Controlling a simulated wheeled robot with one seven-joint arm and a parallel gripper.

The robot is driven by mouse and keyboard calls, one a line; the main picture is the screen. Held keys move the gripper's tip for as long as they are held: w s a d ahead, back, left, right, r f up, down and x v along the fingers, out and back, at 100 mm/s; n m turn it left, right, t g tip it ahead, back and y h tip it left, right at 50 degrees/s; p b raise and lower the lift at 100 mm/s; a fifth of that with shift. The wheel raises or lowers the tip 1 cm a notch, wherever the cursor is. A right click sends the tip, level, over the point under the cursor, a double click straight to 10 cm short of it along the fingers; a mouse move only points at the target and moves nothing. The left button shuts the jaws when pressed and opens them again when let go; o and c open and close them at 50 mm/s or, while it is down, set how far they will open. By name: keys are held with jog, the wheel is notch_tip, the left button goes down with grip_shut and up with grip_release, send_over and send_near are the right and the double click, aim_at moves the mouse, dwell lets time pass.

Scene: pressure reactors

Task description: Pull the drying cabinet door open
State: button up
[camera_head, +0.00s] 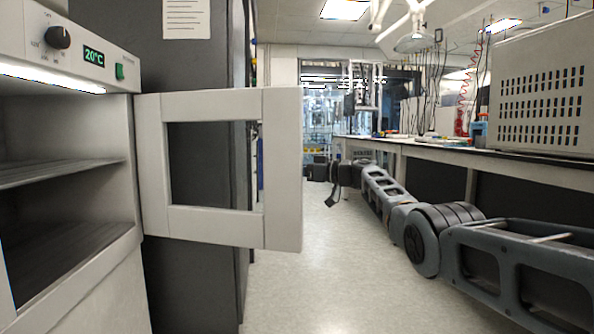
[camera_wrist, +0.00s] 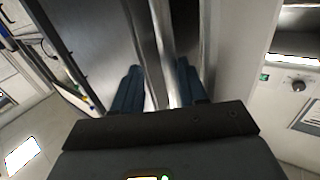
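The white drying cabinet (camera_head: 130,180) stands at the left in the head view, its shelves exposed. Its white framed door (camera_head: 283,170) with a window stands swung well out to the right of the opening. My gripper (camera_head: 335,188) is to the right of the door's free edge in the head view, with a visible gap in the picture; its fingers are too small to make out there. In the wrist view my gripper (camera_wrist: 158,92) has two dark blue fingers apart. Pale metallic bars, perhaps the door, run up between them; whether they touch is unclear.
A dark tall cabinet (camera_head: 195,285) stands behind the door. A long bench (camera_head: 440,150) with a perforated grey box (camera_head: 545,90) runs along the right, above my arm. Pale floor (camera_head: 300,290) is clear between the door and my arm.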

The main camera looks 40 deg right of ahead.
jog(key=shift+s+r, duration=0.1)
jog(key=shift+s, duration=0.05)
jog(key=p+v, duration=0.3)
jog(key=v, duration=0.4)
jog(key=shift+s, duration=0.25)
jog(key=shift+d, duration=0.1)
